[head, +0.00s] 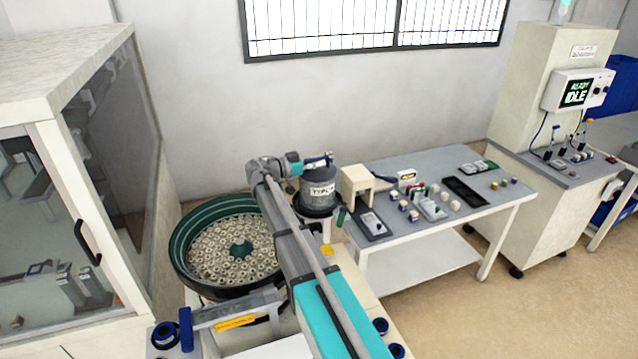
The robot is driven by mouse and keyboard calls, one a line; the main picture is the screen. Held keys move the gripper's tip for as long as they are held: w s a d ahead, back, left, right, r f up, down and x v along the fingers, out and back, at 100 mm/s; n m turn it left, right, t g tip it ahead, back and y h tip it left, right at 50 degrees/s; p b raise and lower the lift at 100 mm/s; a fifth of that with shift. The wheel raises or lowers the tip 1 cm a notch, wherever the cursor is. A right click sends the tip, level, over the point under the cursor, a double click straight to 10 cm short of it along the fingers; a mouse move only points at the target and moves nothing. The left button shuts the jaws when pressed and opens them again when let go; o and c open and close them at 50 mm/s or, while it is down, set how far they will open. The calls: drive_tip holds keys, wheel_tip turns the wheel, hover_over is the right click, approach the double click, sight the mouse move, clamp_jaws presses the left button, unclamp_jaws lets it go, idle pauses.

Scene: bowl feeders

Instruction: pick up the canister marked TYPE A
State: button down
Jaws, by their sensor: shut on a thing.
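A grey canister (319,192) with a white label stands upright at the far end of my arm, left of the table. The label begins with "TYP"; the letter after it is too small to read surely. My gripper (328,160) is at the top of the canister and is shut on it, around its upper part. The fingertips are small and partly hidden here. Whether the canister's base touches a surface cannot be told.
A round green-rimmed bowl feeder (190,222) full of pale parts lies left of my arm. A grey-topped table (425,165) holds small parts, trays and a cream block (356,184) close beside the canister. A glass-sided cabinet (75,130) stands left, a tester reading "READY IDLE" (577,92) right.

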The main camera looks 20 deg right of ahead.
drive_tip(key=shift+r, duration=0.2)
wheel_tip(320, 180, up, 3)
drive_tip(key=p, duration=0.3)
drive_tip(key=shift+f, duration=0.15)
drive_tip(key=shift+s+d+r+p, duration=0.1)
drive_tip(key=shift+r+p, duration=0.3)
drive_tip(key=s+d+r+p, duration=0.7)
drive_tip(key=s+r+p, duration=0.2)
drive_tip(key=s, duration=0.2)
drive_tip(key=shift+s+d, duration=0.25)
idle(0.5)
